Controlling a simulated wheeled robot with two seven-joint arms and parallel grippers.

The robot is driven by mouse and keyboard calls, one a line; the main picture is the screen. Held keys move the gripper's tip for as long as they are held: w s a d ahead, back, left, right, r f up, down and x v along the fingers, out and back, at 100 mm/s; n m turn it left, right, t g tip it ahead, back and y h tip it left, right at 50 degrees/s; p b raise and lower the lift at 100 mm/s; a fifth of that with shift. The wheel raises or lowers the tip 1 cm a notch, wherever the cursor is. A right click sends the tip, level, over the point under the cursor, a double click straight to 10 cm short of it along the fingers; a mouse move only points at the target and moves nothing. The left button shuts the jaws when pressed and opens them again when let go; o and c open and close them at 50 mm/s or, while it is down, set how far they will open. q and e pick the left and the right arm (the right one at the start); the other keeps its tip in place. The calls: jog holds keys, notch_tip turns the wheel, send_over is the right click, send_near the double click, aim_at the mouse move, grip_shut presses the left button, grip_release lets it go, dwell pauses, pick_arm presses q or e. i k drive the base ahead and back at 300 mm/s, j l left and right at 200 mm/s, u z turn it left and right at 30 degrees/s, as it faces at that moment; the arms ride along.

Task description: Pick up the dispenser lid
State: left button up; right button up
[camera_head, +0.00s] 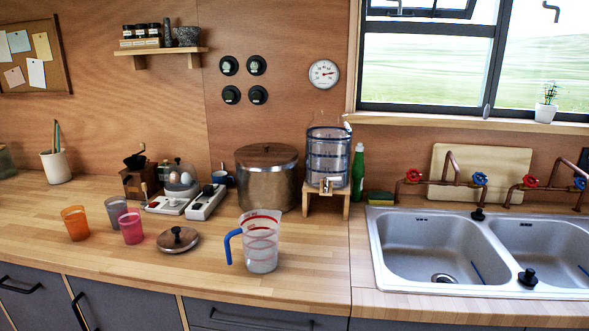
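A round wooden lid (178,241) with a black knob lies flat on the wooden counter, knob up, left of the measuring jug; it looks like the dispenser lid. The clear glass dispenser (328,160) with blue bands and a small tap stands on a wooden stand (325,203) at the back, left of the sink. Its top rim is hard to make out against the wall. Neither of my grippers shows in the head view.
A clear jug (262,245) with a blue handle stands right of the lid. Orange (75,223), grey (116,212) and pink (131,227) cups stand to its left. Behind are a white power strip (206,203) and a large lidded pot (267,180). The counter in front is clear.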

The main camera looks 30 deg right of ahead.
aim_at(177, 239)
jog(key=i+j+z, duration=0.4)
jog(key=j, duration=0.25)
jog(key=i+j+z, duration=0.2)
jog(key=j, duration=0.2)
jog(key=i+j+z, duration=0.2)
jog(key=j, duration=0.2)
jog(key=k, duration=0.05)
